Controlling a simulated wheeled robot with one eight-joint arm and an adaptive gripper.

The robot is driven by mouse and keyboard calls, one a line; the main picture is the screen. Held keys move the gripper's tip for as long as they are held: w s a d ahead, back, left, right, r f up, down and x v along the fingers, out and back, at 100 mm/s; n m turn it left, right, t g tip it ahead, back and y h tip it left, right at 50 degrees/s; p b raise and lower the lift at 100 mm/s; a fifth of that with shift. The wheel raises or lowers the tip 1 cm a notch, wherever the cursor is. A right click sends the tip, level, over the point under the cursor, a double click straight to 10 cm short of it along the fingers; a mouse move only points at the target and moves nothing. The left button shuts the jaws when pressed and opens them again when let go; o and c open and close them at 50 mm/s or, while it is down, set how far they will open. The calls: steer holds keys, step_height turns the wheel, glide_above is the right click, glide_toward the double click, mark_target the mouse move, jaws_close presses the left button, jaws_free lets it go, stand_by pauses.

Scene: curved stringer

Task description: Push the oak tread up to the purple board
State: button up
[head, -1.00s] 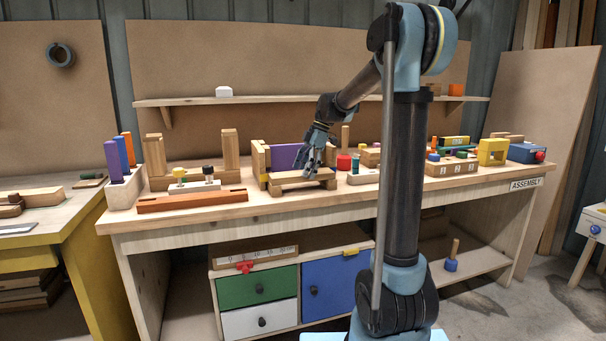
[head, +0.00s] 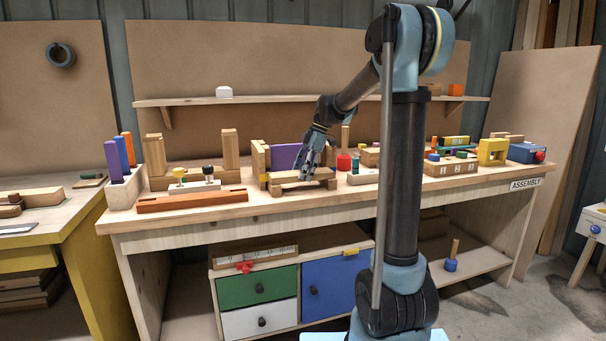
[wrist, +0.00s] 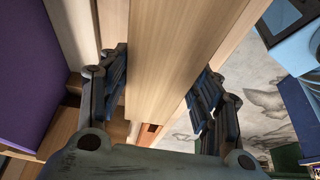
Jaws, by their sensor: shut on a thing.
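The oak tread (head: 287,177) is a pale wooden board lying across a small wooden frame on the workbench. In the wrist view the tread (wrist: 172,62) runs between my two fingers. My gripper (head: 307,174) reaches down onto it from above and is shut on it; the fingers also show in the wrist view (wrist: 160,80). The purple board (head: 284,155) stands upright behind the tread in the head view. In the wrist view the purple board (wrist: 25,65) is at the left, with pale wood between it and the tread. My fingers hide part of the tread.
A wooden upright (head: 258,160) stands at the frame's left end. A red round piece (head: 343,162) is close at its right. An orange-brown beam (head: 192,201) lies to the left. The bench's front edge (head: 330,197) is close in front.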

steer(key=shift+w+a, duration=0.2)
steer(key=shift+w, duration=0.4)
steer(key=shift+w+a, duration=0.2)
steer(key=shift+w, duration=0.35)
steer(key=o, duration=1.4)
steer(key=shift+c, duration=0.2)
